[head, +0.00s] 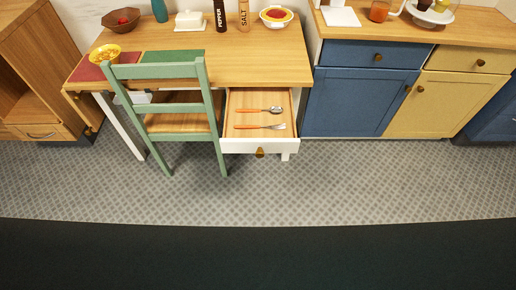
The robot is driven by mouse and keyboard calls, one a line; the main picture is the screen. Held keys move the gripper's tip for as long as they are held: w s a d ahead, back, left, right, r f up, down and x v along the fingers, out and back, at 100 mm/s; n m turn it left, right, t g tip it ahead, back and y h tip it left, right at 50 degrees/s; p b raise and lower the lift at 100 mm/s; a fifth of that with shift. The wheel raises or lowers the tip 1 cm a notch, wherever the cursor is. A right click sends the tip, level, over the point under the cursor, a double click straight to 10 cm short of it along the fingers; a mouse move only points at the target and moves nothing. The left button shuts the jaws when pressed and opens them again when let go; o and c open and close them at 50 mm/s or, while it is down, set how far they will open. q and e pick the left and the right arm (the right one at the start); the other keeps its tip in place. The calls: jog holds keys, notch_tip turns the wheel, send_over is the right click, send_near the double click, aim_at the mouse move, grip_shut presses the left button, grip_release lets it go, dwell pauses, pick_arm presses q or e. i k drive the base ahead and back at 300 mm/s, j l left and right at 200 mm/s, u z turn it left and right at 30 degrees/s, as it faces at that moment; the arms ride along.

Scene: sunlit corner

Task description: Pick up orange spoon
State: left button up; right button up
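The orange spoon (258,110) lies in the open drawer (240,146) under the right part of the wooden table (275,65). It has an orange handle at the left and a metal bowl at the right. An orange-handled fork (259,127) lies in front of it in the same drawer, with its tines to the right. Neither of my grippers is in the head view.
A green chair (150,72) stands just left of the drawer. Bowls, a butter dish (190,20), and pepper (221,16) and salt (244,15) mills stand on the table. Blue (345,103) and yellow (425,105) cabinets are at right. The tiled floor (300,190) in front is clear.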

aim_at(273, 110)
jog(key=i+l+u, duration=0.15)
jog(key=i+u, duration=0.25)
jog(key=i+l+u, duration=0.2)
jog(key=u, duration=0.2)
